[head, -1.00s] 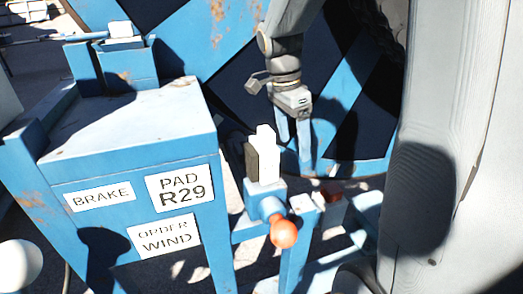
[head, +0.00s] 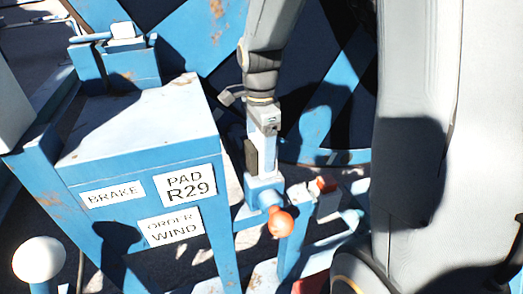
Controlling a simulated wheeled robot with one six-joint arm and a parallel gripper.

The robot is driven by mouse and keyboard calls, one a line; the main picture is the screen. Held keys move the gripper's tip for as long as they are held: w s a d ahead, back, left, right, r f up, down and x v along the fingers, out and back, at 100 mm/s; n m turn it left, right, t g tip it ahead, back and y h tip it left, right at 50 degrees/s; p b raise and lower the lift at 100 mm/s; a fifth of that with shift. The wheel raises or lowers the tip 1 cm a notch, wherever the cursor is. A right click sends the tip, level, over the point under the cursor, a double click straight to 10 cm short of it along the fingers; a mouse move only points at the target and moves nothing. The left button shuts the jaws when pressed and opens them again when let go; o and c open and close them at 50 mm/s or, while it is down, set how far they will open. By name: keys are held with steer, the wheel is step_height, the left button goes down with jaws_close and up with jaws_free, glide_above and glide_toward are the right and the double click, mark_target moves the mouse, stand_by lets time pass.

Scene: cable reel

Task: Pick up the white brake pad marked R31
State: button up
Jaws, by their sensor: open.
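A white upright block with a dark pad face on its left side (head: 251,158), likely the brake pad, stands in a blue holder (head: 264,188). No R31 mark is readable on it; a sign on the blue cabinet reads "PAD R29" (head: 187,184). My gripper (head: 266,135) points down at the block's top, overlapping it in the head view. It is open. Its fingers are hard to tell from the white block, and I cannot tell whether they touch it.
The blue cabinet (head: 140,125) stands close on the left, also labelled "BRAKE" and "ORDER WIND". The big blue and black reel (head: 325,110) is behind.

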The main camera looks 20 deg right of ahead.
steer(key=shift+d+f+p, duration=0.1)
steer(key=shift+f+p, duration=0.2)
steer(key=shift+f, duration=1.05)
steer(key=c, duration=1.3)
steer(key=shift+c, duration=1.1)
steer(key=shift+r, duration=0.15)
